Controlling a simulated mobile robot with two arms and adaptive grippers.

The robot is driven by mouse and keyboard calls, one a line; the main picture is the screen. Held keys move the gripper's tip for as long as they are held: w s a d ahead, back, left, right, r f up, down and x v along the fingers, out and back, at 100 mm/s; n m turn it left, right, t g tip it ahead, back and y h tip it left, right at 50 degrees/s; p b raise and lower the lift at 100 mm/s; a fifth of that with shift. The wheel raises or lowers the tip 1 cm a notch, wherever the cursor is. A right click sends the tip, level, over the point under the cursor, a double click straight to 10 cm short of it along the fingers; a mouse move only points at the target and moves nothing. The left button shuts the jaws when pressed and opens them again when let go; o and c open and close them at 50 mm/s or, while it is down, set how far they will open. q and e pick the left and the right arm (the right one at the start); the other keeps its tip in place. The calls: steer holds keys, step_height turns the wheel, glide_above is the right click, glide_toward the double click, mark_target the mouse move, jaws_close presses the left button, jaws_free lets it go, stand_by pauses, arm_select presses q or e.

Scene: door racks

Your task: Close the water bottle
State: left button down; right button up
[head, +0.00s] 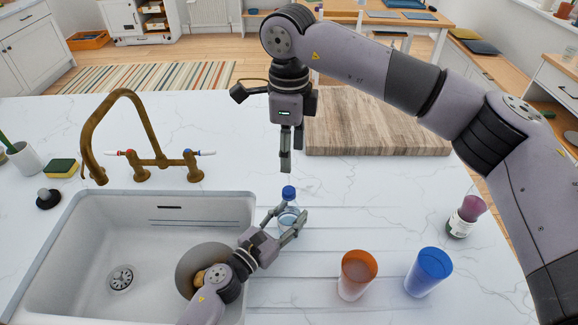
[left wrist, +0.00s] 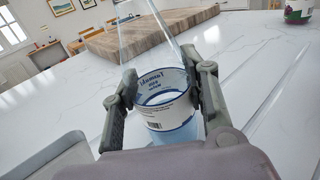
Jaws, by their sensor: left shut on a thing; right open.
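A clear water bottle (head: 288,215) stands on the white counter just right of the sink. Its printed label (left wrist: 166,112) shows in the left wrist view, with the clear upper part rising above it. A blue cap (head: 289,192) shows at the top of the bottle in the head view; I cannot tell whether it is fully seated. My left gripper (head: 291,228) is shut on the bottle's body, one finger on each side of it in the left wrist view (left wrist: 164,98). My right gripper (head: 286,164) is open and empty, pointing down above the cap, apart from it.
A wooden board (head: 375,130) lies behind. The sink (head: 100,230) and brass faucet (head: 130,130) are left.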

steer(key=shift+r, duration=0.85)
arm_select(q)
steer(key=c, duration=0.8)
jaws_free()
steer(key=shift+c, duration=0.2)
steer(key=v, duration=1.2)
